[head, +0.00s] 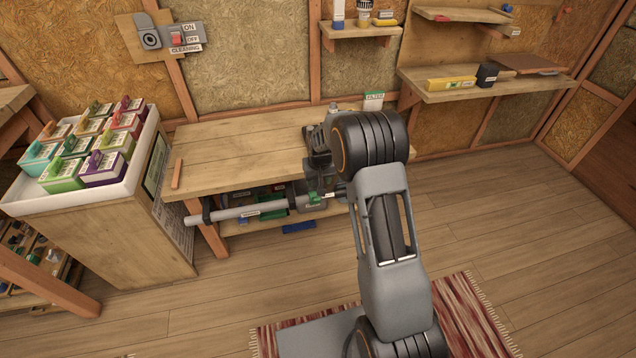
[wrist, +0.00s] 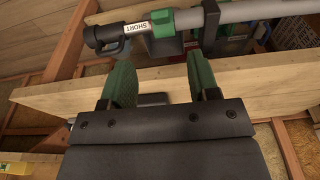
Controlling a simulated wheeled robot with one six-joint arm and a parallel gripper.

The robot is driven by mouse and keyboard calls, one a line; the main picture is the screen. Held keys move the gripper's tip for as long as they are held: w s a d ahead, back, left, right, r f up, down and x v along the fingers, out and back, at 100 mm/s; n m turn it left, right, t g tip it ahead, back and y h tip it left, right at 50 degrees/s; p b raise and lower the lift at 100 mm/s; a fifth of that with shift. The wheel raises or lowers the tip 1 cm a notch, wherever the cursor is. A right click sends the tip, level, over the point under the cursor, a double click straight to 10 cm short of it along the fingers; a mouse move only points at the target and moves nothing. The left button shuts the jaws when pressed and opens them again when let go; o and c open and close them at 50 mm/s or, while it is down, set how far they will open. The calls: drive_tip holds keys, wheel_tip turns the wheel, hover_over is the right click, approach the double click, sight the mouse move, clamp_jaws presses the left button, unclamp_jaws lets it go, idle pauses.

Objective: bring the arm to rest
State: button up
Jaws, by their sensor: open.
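My gripper (wrist: 160,66) is open and empty in the wrist view, its two green-padded fingers apart. Beyond the fingertips is a grey tube (wrist: 250,12) with a green part (wrist: 164,32) and a dark end labelled SHORT (wrist: 112,38). In the head view my arm reaches forward and bends down at the front edge of the workbench (head: 235,145). The tube (head: 240,213) runs along the bench front, with its green part (head: 314,198) just below my wrist. My fingers are hard to make out there.
A white tray of coloured boxes (head: 22,208) stands on a cabinet at left. Wall shelves (head: 500,88) hold small items at right. A switch panel (head: 165,42) labelled CLEANING is on the wall. Bins sit under the bench. The floor at right (head: 520,210) is clear.

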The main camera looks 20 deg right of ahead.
idle(0.5)
drive_tip(key=s+f+g, duration=0.1)
drive_tip(key=s, duration=0.4)
drive_tip(key=s+r+t+p, duration=0.1)
drive_tip(key=s+r+p, duration=0.5)
drive_tip(key=r, duration=0.7)
drive_tip(key=s+a+r+t+p, duration=0.1)
drive_tip(key=s+r+p, duration=0.6)
drive_tip(key=r, duration=0.6)
drive_tip(key=s+a+r+p, duration=0.1)
drive_tip(key=s+r+p, duration=0.6)
drive_tip(key=s+r, duration=0.3)
wheel_tip(320, 180, up, 4)
drive_tip(key=shift+s+a+n+t, duration=0.2)
drive_tip(key=shift+n+t, duration=0.1)
drive_tip(key=shift+t, duration=0.1)
